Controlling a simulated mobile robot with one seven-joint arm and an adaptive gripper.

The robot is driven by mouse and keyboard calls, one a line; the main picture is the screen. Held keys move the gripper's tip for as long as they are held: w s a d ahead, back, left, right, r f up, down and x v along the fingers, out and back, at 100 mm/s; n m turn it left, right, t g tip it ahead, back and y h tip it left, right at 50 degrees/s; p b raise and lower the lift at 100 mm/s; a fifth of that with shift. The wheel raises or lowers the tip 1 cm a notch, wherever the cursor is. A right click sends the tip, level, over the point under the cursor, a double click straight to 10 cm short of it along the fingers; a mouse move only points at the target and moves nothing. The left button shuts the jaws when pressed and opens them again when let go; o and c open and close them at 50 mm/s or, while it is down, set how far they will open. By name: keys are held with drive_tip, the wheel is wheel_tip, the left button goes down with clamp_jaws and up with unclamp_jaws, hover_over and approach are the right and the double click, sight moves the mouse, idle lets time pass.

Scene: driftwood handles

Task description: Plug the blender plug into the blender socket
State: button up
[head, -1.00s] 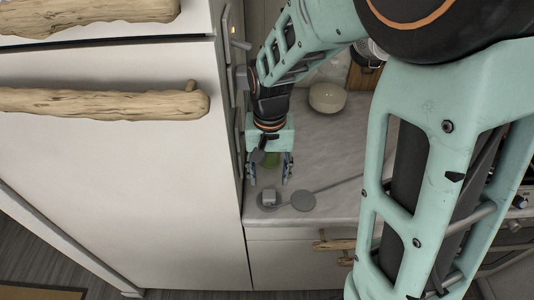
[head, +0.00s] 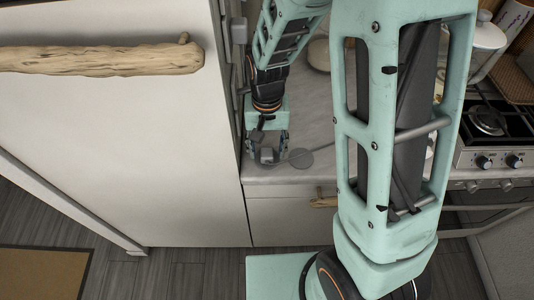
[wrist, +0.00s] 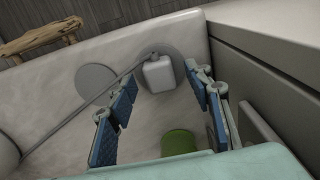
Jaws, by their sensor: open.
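A small pale grey block, which looks like the blender plug (wrist: 158,75), sits on a round grey disc on the counter. A grey cord runs from it past a second disc toward the lower left. In the head view the plug (head: 267,155) shows between my fingertips. My gripper (head: 267,157) is open and points down close to the counter. In the wrist view my gripper (wrist: 162,76) has its blue-padded fingers on both sides of the plug, with gaps; contact is not visible. I cannot make out the blender socket with certainty.
A green cylinder (wrist: 178,142) stands close below my gripper in the wrist view. A tall white cabinet (head: 120,150) with a driftwood handle is close on the left. The second disc (head: 300,158) lies right of the plug. A stove (head: 490,125) stands at right.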

drive_tip(key=shift+c, duration=0.4)
drive_tip(key=c, duration=1.1)
drive_tip(key=shift+o, duration=0.2)
drive_tip(key=shift+r, duration=0.15)
